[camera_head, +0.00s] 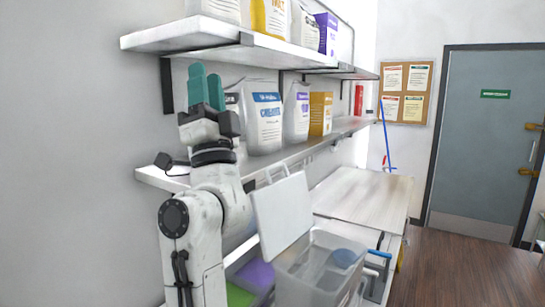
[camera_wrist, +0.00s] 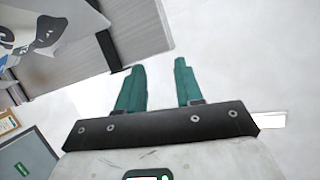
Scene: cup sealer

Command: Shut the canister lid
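A clear, box-shaped canister (camera_head: 322,268) stands low at the bottom centre of the head view, partly cut off by the frame edge. Its white lid (camera_head: 283,213) stands raised and tilted at the canister's left side, with a small handle on top. A blue item (camera_head: 343,258) shows at the canister. My gripper (camera_head: 206,88) has teal fingers and points upward, at the left in front of the shelves, well above and left of the lid. In the wrist view the gripper's fingers (camera_wrist: 158,88) are apart with nothing between them. The canister is not seen there.
An upper shelf (camera_head: 200,34) and a middle shelf (camera_head: 300,140) with several bags and boxes run along the wall, close to my gripper. A wooden-topped surface (camera_head: 365,198) lies behind the canister. The brown floor (camera_head: 460,270) at the right is clear before a grey door (camera_head: 489,140).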

